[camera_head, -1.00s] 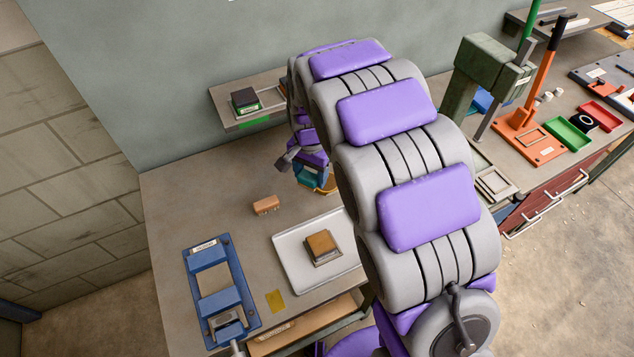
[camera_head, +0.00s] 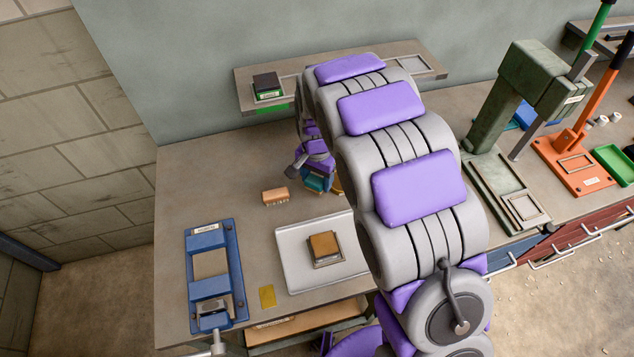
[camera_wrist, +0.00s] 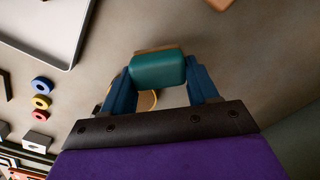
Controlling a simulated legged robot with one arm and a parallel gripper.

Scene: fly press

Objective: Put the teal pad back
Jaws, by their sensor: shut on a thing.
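My gripper (camera_wrist: 157,78) is shut on the teal pad (camera_wrist: 157,70), which sits between its two blue fingers in the wrist view. A thin tan edge shows along the pad's far side. In the head view my gripper (camera_head: 318,184) hangs near the back of the bench, right of a wooden brush and behind the white tray. Only a small part of the teal pad (camera_head: 315,183) shows there; my arm hides much of that area. I cannot tell its exact height above the bench.
A wall shelf (camera_head: 330,77) holds a dark block on a green base (camera_head: 267,86) and an empty square frame (camera_head: 413,63). The white tray (camera_head: 295,265) carries a brown-topped block. The brush (camera_head: 275,196), blue fixture (camera_head: 208,285) and green press (camera_head: 525,90) stand around. Bare bench lies at back left.

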